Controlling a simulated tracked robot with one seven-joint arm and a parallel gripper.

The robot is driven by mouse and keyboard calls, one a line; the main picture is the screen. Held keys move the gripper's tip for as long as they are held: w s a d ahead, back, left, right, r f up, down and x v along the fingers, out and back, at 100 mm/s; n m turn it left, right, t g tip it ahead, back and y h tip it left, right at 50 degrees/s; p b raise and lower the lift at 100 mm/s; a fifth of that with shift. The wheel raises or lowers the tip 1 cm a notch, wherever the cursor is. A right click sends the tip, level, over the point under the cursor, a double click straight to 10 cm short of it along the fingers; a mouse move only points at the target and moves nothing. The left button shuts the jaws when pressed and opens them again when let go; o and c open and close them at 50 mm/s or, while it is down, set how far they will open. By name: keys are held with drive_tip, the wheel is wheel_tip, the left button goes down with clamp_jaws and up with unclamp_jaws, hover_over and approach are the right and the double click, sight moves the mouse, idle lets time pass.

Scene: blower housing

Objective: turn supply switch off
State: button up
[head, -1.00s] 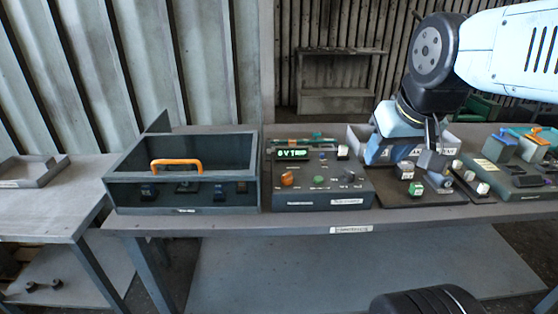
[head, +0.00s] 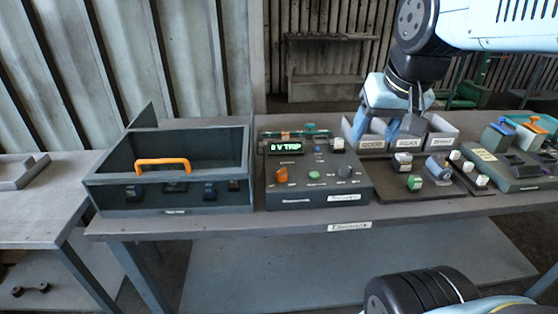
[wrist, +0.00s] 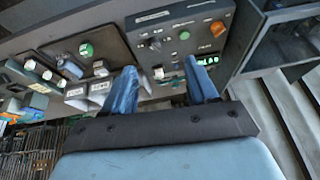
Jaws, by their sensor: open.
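The dark supply box (head: 318,187) stands on the bench, with a lit green display (head: 285,148) that appears to read "0V TRIP". Its front has an orange knob (head: 281,175), a green button (head: 314,175) and a black knob (head: 345,172). A small pale block-like control (head: 337,144) is at its upper right; I cannot tell which control is the supply switch. My gripper (head: 378,130) is open and empty, above and behind the bench items right of the box. In the wrist view, its blue fingers (wrist: 161,82) are apart, with the orange knob (wrist: 217,28) and green button (wrist: 184,35) beyond them.
An open dark crate (head: 105,180) with an orange handle (head: 163,162) stands left of the box. Labelled bins (head: 443,142) and a dark board with several small blocks (head: 425,190) are to the right. A second device (head: 510,175) is at far right.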

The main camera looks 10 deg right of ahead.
drive_tip(key=w+a+m+g+y, duration=0.1)
drive_tip(key=w+a+m+g, duration=0.35)
drive_tip(key=w, duration=0.55)
drive_tip(key=m+g+y, duration=0.2)
drive_tip(key=m+g, duration=0.1)
drive_tip(key=m, duration=0.1)
approach(282, 169)
drive_tip(key=shift+g, duration=0.25)
drive_tip(key=x, duration=0.9)
drive_tip(key=shift+w, duration=0.2)
drive_tip(key=shift+c, duration=0.2)
drive_tip(key=c, duration=0.9)
drive_tip(key=shift+a, duration=0.15)
drive_tip(key=shift+c, duration=0.4)
